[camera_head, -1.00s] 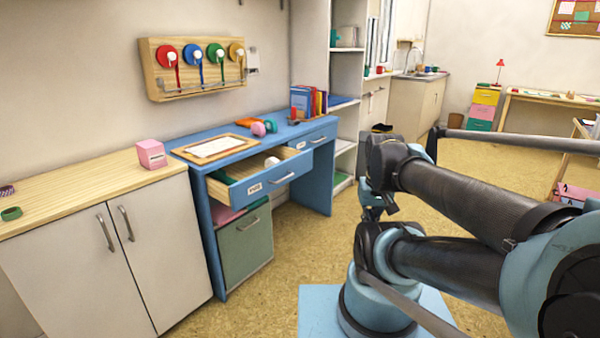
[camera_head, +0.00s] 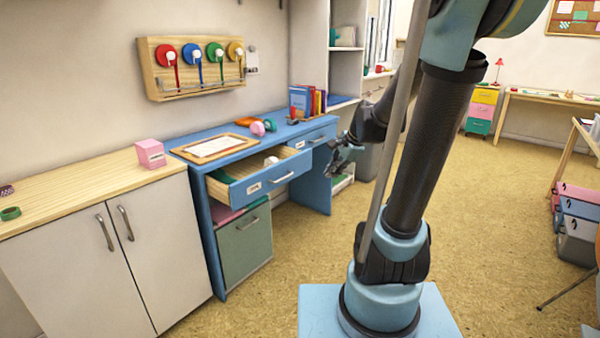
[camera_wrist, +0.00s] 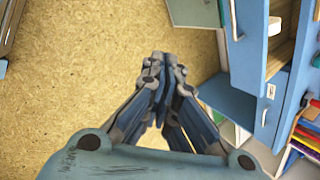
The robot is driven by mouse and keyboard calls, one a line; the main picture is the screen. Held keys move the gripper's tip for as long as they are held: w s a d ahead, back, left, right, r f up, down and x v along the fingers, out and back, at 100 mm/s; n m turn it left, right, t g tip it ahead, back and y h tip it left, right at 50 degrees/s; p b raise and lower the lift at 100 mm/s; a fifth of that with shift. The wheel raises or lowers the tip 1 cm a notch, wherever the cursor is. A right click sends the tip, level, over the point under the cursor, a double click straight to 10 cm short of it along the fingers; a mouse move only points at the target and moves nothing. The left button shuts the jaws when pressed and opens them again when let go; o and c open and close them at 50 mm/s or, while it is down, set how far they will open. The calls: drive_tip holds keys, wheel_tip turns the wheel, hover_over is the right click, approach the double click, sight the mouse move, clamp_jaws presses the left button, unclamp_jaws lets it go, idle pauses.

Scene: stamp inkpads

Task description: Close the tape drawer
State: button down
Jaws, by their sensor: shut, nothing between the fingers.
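The open drawer (camera_head: 262,187) has a blue front with a small label and a pale bar handle, and is pulled out of the blue desk (camera_head: 318,180). Inside it are green and white items, partly hidden by its front. In the wrist view the drawer front (camera_wrist: 247,55) is at the upper right. My gripper (camera_head: 330,168) is to the right of the drawer, in front of the desk's right end and apart from the drawer. In the wrist view my gripper (camera_wrist: 158,60) is shut and empty, with its fingertips over the floor.
A second desk drawer (camera_head: 312,141) at the right is closed. A green bin (camera_head: 245,243) stands under the open drawer. A clipboard (camera_head: 213,147), tape rolls and books (camera_head: 305,102) are on the desk. A white cabinet (camera_head: 150,250) stands to the left. The floor ahead is clear.

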sight(273, 160)
drive_tip(key=w+a+f+m+t+y, duration=0.1)
drive_tip(key=w+a+f+m, duration=0.1)
drive_tip(key=w+m, duration=0.55)
drive_tip(key=w+a+f+m+t+y, duration=0.15)
drive_tip(key=w+m, duration=0.25)
drive_tip(key=w, duration=0.7)
drive_tip(key=shift+g, duration=0.45)
drive_tip(key=shift+w+a+r+x, duration=0.1)
drive_tip(key=shift+a+r+x, duration=0.2)
drive_tip(key=shift+x, duration=1.9)
drive_tip(key=shift+w+a+r+x, duration=0.15)
drive_tip(key=shift+a+r+x, duration=0.15)
drive_tip(key=shift+x, duration=1.85)
drive_tip(key=shift+w+a+r+x, duration=0.1)
drive_tip(key=shift+a+r+x, duration=0.2)
drive_tip(key=shift+x, duration=1.9)
drive_tip(key=w+a, duration=0.3)
drive_tip(key=a, duration=0.1)
drive_tip(key=w+a, duration=0.3)
drive_tip(key=a, duration=0.1)
drive_tip(key=w+a, duration=0.3)
drive_tip(key=a, duration=0.1)
drive_tip(key=shift+w+a, duration=0.3)
drive_tip(key=shift+w, duration=0.05)
drive_tip(key=shift+w+a, duration=0.55)
drive_tip(key=shift+a, duration=0.1)
